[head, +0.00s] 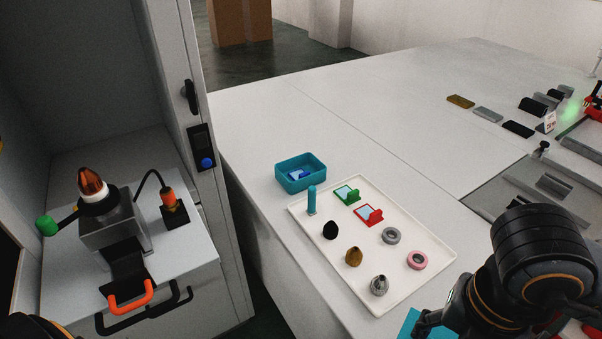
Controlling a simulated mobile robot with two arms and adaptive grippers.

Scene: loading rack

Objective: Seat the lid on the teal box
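The open teal box (289,184) stands on the white table just beyond the far left corner of the white tray. Its top is uncovered and a small blue and white item (299,175) lies inside. A flat teal piece (410,320), which looks like the lid, shows at the bottom edge, partly cut off and partly behind my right gripper (428,323). The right gripper is at the near side of the tray, far from the box. Whether its fingers are closed on the teal piece is not clear.
The white tray (299,213) holds a teal cylinder (312,199), green and red framed pieces, rings and several small rounded parts. A cabinet with a device (112,232) and orange handle stands left. Metal blocks lie far right. The table's back middle is clear.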

